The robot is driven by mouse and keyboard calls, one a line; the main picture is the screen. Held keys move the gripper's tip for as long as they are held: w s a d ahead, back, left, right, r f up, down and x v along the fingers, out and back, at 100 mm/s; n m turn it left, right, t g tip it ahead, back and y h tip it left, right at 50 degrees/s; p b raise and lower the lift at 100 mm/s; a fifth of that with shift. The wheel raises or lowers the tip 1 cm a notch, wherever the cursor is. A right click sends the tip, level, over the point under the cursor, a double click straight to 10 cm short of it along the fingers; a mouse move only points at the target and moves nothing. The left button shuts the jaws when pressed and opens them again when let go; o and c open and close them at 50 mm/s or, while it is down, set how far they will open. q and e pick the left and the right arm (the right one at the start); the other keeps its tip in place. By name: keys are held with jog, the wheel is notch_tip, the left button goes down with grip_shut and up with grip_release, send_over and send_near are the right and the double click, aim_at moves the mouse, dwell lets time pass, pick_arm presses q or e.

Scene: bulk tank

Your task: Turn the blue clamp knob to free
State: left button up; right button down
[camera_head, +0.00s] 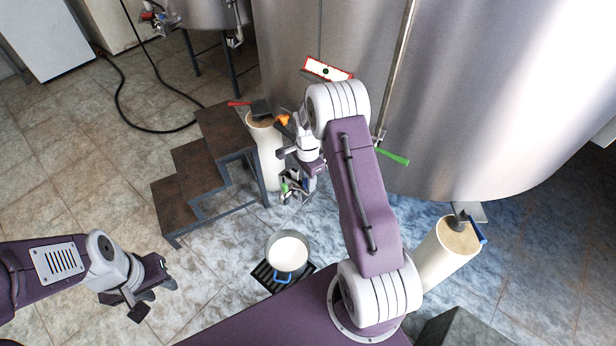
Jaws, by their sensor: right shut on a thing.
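A blue bar-shaped knob (478,230) sits at the top of the cream post (449,253) under the tank's right side. My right gripper (292,190) is well to the left of this knob, low in front of the tank. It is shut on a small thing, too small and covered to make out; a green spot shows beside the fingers. My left gripper (152,299) is at the lower left, open and empty above the tiled floor, far from the knob.
The steel tank (450,90) fills the upper right. A brown step stool (205,155) stands left of my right gripper. A pot (288,252) of white liquid with a blue handle stands on a floor grate. A red handle (238,103) and green handle (393,156) show.

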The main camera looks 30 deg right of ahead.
jog(key=n+p, duration=0.2)
jog(key=n, duration=0.4)
jog(key=shift+r, duration=0.1)
jog(key=n+p, duration=0.1)
jog(key=n, duration=0.5)
jog(key=shift+n, duration=0.3)
jog(key=shift+p, duration=0.3)
jog(key=c, duration=1.1)
grip_release()
jog(key=shift+o, duration=0.2)
notch_tip(320, 180, up, 9)
